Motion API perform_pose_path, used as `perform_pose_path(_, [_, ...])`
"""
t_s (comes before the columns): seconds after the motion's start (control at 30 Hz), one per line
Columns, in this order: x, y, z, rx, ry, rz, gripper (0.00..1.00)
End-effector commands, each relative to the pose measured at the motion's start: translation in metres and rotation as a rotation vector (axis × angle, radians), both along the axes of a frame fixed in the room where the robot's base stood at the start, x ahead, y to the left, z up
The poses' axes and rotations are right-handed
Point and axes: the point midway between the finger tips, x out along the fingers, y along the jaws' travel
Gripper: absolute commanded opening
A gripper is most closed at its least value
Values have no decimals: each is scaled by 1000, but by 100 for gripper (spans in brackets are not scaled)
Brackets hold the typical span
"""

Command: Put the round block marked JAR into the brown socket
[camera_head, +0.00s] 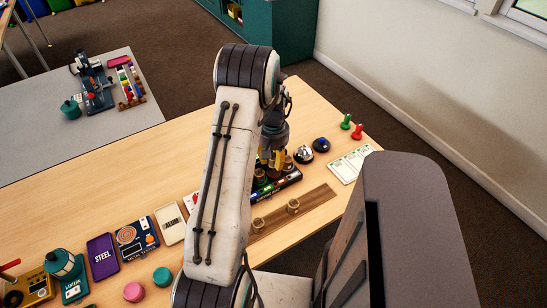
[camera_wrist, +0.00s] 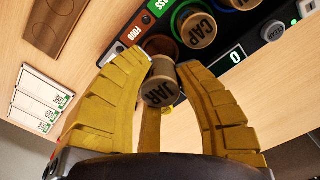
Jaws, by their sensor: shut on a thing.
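In the wrist view my gripper (camera_wrist: 160,75) has its yellow fingers shut on the round tan block marked JAR (camera_wrist: 158,93). The brown socket (camera_wrist: 160,45) is a ring in the black tray (camera_wrist: 118,55), just beyond the block's far end. The block overlaps part of it, and I cannot tell whether the block is inside it or just above it. In the head view my gripper (camera_head: 272,160) is over the tray (camera_head: 277,188), partly hidden by my arm.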

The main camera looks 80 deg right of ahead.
Motion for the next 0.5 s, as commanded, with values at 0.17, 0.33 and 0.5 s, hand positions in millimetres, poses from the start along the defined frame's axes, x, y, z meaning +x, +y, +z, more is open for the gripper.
perform_pose_path(0.17, [0, 0, -19, 0, 0, 0, 12])
perform_pose_path(0.33, [0, 0, -29, 0, 0, 0, 12])
perform_pose_path(0.5, [0, 0, -33, -1, 0, 0, 12])
